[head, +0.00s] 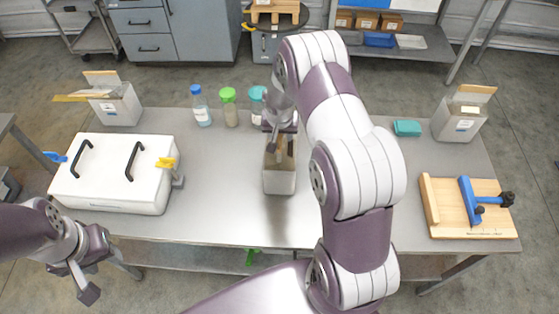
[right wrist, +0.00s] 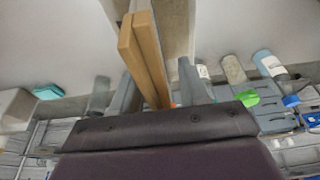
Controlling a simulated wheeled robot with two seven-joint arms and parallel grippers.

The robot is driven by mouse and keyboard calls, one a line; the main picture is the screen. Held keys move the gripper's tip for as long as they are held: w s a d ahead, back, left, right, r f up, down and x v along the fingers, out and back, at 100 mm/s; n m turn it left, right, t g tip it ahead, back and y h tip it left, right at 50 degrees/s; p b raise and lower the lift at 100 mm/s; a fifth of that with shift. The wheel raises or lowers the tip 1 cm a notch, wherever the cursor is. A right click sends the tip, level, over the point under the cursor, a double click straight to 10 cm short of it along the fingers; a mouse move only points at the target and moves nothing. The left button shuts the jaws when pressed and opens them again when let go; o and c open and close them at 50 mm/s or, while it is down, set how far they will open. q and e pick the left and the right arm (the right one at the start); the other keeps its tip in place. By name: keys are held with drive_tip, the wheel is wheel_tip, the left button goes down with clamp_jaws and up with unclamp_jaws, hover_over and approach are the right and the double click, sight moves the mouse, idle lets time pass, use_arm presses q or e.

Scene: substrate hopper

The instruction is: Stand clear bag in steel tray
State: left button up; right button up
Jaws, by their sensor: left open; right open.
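A pale grey, box-shaped container (head: 279,182) stands upright at the middle of the table; I cannot tell whether it is the clear bag. My right gripper (head: 281,146) is directly above it, pointing down, partly hidden by its own arm. In the right wrist view two wooden strips (right wrist: 148,60) lie between the fingers of my open right gripper (right wrist: 158,88); contact cannot be told. My left gripper (head: 76,278) is open and empty, off the table's front left corner. I cannot make out a steel tray for certain.
A white case (head: 105,190) with black handles fills the table's left. Labelled containers stand at the back left (head: 120,108) and right (head: 458,124). Bottles (head: 201,108) stand behind the middle. A wooden board (head: 450,211) with a blue clamp lies right. The front middle is clear.

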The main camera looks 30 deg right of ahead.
idle(0.3)
clamp_jaws()
drive_tip(key=shift+s, duration=0.1)
idle(1.1)
